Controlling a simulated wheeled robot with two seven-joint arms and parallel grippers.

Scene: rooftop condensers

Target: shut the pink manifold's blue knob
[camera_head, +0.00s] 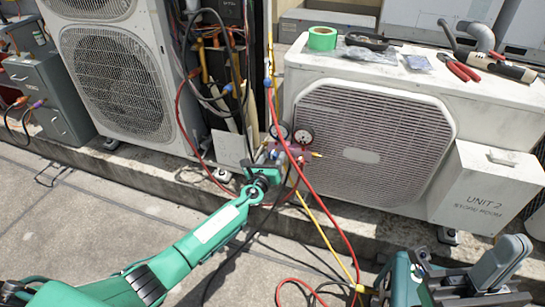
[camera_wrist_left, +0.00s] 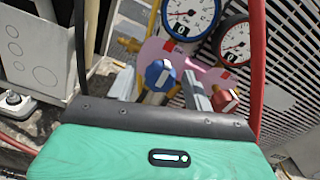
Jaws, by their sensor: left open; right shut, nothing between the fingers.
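The pink manifold (camera_head: 297,152) hangs in front of the right condenser, with two round gauges above it. In the left wrist view its pink body (camera_wrist_left: 198,68) shows behind the blue knob (camera_wrist_left: 160,74), and a red knob (camera_wrist_left: 225,100) sits to the right. My left gripper (camera_head: 268,158) is at the manifold. In the wrist view its open fingers (camera_wrist_left: 158,88) stand either side of the blue knob; I cannot tell whether they touch it. The gripper largely hides the knob in the head view. My right gripper (camera_head: 505,260) is shut and empty at the lower right.
Red and yellow hoses (camera_head: 325,213) hang from the manifold to the ground. The right condenser (camera_head: 375,150) carries green tape (camera_head: 322,38) and red-handled pliers (camera_head: 458,68). The paving in front is mostly clear.

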